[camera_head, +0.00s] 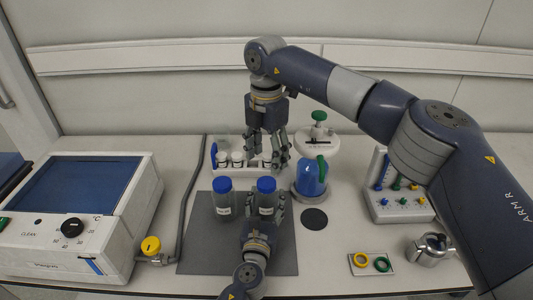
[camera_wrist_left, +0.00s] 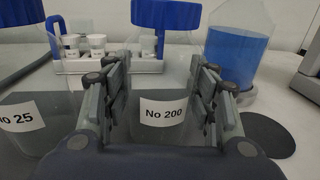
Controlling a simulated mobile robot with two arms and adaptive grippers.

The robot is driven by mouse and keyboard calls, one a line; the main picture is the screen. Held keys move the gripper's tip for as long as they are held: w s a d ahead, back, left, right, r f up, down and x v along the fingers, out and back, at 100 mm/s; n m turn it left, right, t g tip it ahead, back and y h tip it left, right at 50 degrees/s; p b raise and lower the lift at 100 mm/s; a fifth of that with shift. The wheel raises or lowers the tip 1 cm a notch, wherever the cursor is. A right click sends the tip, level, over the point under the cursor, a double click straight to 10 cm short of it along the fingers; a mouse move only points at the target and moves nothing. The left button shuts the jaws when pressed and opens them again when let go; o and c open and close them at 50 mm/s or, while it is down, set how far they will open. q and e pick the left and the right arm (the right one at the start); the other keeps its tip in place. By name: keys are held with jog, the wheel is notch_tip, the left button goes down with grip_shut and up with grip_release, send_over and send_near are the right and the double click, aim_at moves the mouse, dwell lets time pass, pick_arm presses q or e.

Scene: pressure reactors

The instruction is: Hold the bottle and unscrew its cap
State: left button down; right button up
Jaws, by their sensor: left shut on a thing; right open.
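Two clear bottles with blue caps stand on the dark mat (camera_head: 208,262). My left gripper (camera_head: 266,205) is shut on the right bottle, labelled "No 200" (camera_wrist_left: 163,112), with a finger on either side of its body. This bottle stands upright, and its blue cap (camera_head: 266,184) is on; the cap also shows in the left wrist view (camera_wrist_left: 166,13). My right gripper (camera_head: 270,160) is open and points down above and behind the cap, apart from it. The left bottle (camera_head: 223,205), labelled "No 25" in the left wrist view (camera_wrist_left: 20,118), stands beside it.
A white rack (camera_head: 232,172) with small white-capped vials stands behind the bottles. A blue-filled vessel (camera_head: 311,178) stands close on the right, beside a black disc (camera_head: 314,219). A white heating unit (camera_head: 100,225) fills the left. The mat's front left is clear.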

aim_at(267, 182)
jog(key=m, duration=0.9)
jog(key=shift+f, duration=4)
